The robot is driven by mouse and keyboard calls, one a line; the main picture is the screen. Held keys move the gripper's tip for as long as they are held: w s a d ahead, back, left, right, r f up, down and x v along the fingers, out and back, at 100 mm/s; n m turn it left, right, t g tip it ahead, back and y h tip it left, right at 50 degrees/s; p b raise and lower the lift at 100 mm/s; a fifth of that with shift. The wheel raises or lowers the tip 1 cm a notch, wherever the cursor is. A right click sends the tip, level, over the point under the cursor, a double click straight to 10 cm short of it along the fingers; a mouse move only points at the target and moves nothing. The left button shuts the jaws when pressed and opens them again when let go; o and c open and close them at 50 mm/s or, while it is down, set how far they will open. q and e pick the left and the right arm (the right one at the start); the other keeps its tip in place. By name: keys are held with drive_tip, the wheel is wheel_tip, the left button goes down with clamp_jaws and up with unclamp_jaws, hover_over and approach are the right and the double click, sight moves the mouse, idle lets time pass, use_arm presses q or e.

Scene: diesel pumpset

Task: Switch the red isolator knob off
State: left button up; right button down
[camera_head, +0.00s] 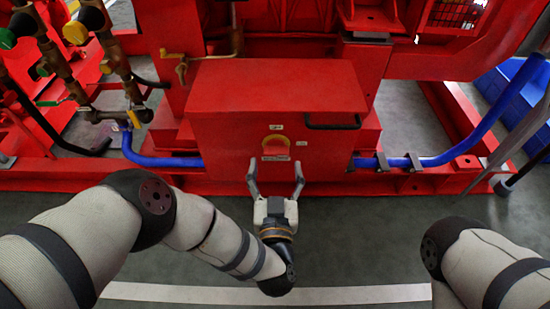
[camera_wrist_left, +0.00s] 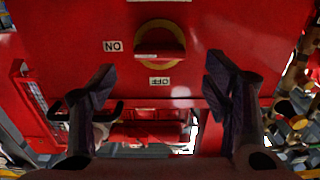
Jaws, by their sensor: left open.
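The red isolator knob (camera_head: 275,146) sits on a yellow ring on the front of a red box (camera_head: 222,143). In the left wrist view the knob (camera_wrist_left: 160,45) shows as a red bar lying across its yellow ring, with an ON label (camera_wrist_left: 113,46) to one side and an OFF label (camera_wrist_left: 159,81) below it in the picture. My left gripper (camera_head: 275,172) is open in front of the box, just below the knob in the head view. In the left wrist view its two fingers (camera_wrist_left: 155,80) stand apart with nothing between them. My right gripper is not in view.
A black handle (camera_head: 333,122) is on the box's right side. Blue pipes (camera_head: 440,158) run out on both sides. Valves and brass pipework (camera_head: 70,75) stand at the left, and blue crates (camera_head: 510,90) at the right. Grey floor in front is clear.

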sight(276, 155)
use_arm(q)
drive_tip(key=w+b, duration=0.1)
drive_tip(key=w, duration=0.3)
drive_tip(key=shift+w+f, duration=0.15)
drive_tip(key=shift+w, duration=0.25)
drive_tip(key=c, duration=1.2)
drive_tip(key=shift+o, duration=0.2)
